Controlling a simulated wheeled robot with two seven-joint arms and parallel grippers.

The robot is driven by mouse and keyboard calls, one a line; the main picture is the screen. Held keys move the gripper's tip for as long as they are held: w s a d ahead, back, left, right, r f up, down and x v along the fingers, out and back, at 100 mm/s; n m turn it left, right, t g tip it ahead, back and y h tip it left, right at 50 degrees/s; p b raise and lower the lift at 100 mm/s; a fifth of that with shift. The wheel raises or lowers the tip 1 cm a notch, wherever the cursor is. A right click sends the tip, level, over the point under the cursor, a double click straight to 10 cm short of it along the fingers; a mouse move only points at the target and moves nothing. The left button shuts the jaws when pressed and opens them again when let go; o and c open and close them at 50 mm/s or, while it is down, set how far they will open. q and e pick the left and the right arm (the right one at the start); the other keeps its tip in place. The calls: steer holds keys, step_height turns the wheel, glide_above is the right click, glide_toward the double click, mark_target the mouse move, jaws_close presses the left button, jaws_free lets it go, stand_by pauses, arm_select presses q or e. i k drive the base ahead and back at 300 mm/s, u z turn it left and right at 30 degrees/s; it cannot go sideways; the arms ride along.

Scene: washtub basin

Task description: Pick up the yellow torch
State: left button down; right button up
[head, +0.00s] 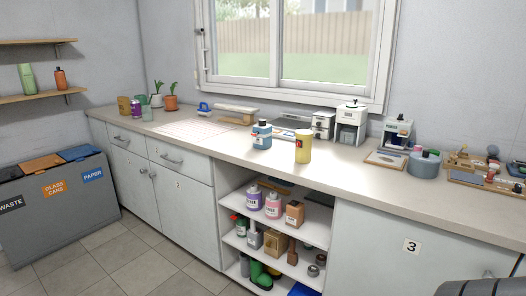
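No thing in the head view is clearly recognisable as a torch. A yellow upright cylinder (303,152) with a small red and dark mark stands on the counter (225,142) near its front edge, right of a blue bottle (261,138). I cannot tell whether it is the torch. A small yellow item (273,272) also shows on the lowest open shelf, partly hidden and too small to identify.
Open shelves (228,205) under the counter hold several bottles and boxes. White appliances (350,124), a grey round container (424,165) and a cluttered wooden tray (455,176) stand farther right. Grey recycling bins (60,215) stand at left. The tiled floor (150,262) is clear.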

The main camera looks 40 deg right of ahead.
mark_target(304, 153)
steer(key=z, duration=0.1)
steer(key=i, duration=1.6)
steer(key=z, duration=1.4)
steer(key=i, duration=1.1)
steer(key=z, duration=1.25)
